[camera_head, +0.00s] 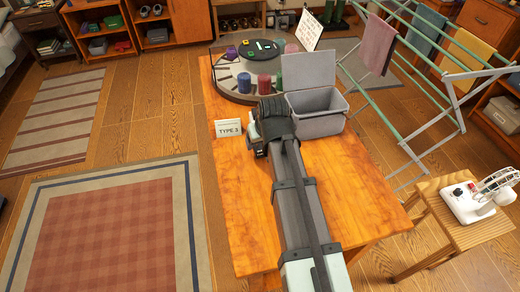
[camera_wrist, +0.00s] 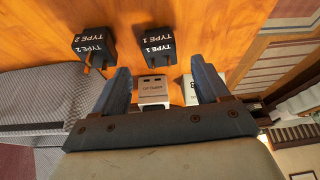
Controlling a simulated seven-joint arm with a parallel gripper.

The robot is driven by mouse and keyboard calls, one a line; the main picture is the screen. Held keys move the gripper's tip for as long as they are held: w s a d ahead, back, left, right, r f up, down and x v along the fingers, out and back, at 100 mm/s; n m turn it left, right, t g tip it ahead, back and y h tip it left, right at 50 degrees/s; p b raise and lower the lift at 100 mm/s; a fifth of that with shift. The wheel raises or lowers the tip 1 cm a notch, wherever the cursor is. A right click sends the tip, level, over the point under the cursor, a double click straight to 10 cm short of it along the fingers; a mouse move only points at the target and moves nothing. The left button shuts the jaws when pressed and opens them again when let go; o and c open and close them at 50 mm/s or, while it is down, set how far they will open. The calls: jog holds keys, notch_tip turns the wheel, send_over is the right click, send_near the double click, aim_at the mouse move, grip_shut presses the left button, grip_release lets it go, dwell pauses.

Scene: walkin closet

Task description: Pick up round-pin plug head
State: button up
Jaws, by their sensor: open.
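My gripper (camera_wrist: 161,66) is open, its two dark fingers spread with nothing clamped between them. In the wrist view two black blocks lie beyond the fingertips on the wooden table: one marked TYPE 2 (camera_wrist: 92,45) and one marked TYPE 1 (camera_wrist: 155,45). Each seems to have a small pin or stub at its lower edge; I cannot tell whether the pins are round. A small white box (camera_wrist: 153,89) with dark slots and tiny print shows between the fingers. In the head view my gripper (camera_head: 260,143) is low over the table; my arm hides the blocks.
A grey bin (camera_head: 318,123) with its lid raised stands right of my gripper. A TYPE 3 card (camera_head: 228,128) stands at the table's left edge. A round tray (camera_head: 228,87) with coloured spools is behind. The near table (camera_head: 350,200) right of my arm is clear.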

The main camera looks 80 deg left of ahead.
aim_at(259, 146)
jog(key=shift+x, duration=2.6)
jog(key=shift+a, duration=0.1)
jog(key=shift+c, duration=0.3)
jog(key=c, duration=1)
jog(key=shift+r, duration=0.15)
